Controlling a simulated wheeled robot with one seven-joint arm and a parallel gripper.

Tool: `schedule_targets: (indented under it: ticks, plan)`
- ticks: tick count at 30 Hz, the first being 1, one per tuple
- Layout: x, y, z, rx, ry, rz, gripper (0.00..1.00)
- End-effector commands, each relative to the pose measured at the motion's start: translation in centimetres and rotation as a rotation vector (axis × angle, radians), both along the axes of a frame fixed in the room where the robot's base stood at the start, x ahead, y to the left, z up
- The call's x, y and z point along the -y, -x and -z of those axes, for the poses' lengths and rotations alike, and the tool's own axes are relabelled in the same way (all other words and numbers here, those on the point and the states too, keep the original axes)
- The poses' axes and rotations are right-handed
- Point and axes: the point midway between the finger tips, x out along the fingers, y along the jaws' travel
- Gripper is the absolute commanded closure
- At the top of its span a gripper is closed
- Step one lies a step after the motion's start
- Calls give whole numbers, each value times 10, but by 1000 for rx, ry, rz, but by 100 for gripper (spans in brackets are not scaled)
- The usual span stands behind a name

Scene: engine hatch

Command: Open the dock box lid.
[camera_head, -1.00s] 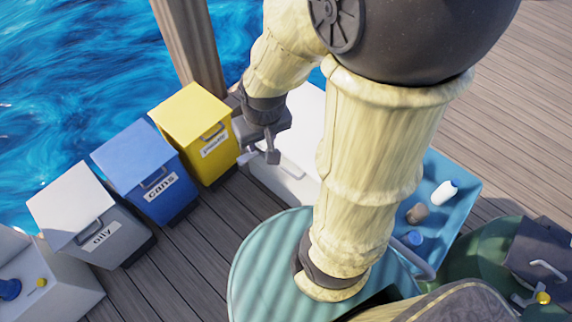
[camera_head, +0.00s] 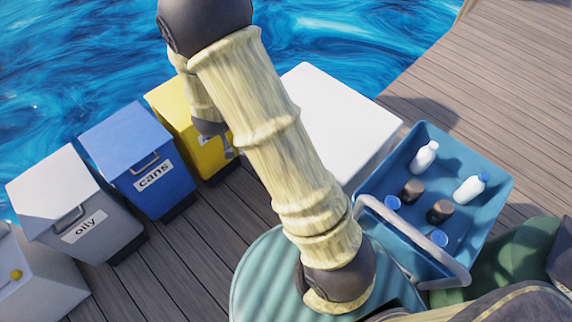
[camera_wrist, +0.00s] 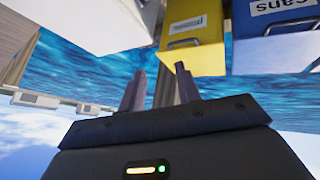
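The dock box is probably the white box (camera_head: 345,112) right of the yellow bin in the head view. Its flat lid looks shut, and my arm hides its left front side. A white box side (camera_wrist: 100,25) shows at the upper left of the wrist view. My gripper (camera_head: 228,148) is partly hidden by my arm and appears in front of the yellow bin, left of the white box. In the wrist view my gripper (camera_wrist: 160,70) has its two fingers apart with nothing between them.
A yellow bin (camera_head: 178,108), a blue "cans" bin (camera_head: 135,140) and a grey "oily" bin (camera_head: 75,200) stand in a row at left. A blue crate (camera_head: 490,210) with bottles and a raised handle stands at right.

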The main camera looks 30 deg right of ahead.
Motion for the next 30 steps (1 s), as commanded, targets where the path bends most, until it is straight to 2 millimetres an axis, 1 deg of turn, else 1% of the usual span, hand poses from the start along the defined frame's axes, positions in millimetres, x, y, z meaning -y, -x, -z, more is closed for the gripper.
schedule_targets:
  ticks: [1,2,3,5,6,8,9,11,12,15,18,20,23,30]
  plan:
    - [0,-6,43,4,68,6,67]
    - [1,-10,57,11,112,13,67]
    - [4,-13,76,15,175,23,67]
    - [8,-16,105,14,275,38,67]
    - [11,-16,124,8,345,49,67]
    - [16,-13,151,-6,455,67,67]
    - [19,-10,169,-22,530,78,67]
    - [23,-2,195,-50,647,98,67]
    - [26,4,211,-74,725,110,67]
    - [31,22,242,-140,904,141,67]
    - [33,38,259,-199,1028,168,67]
    - [34,44,264,-223,1074,179,67]
    - [35,49,264,-242,1105,188,67]
    - [35,49,262,-243,1104,188,67]
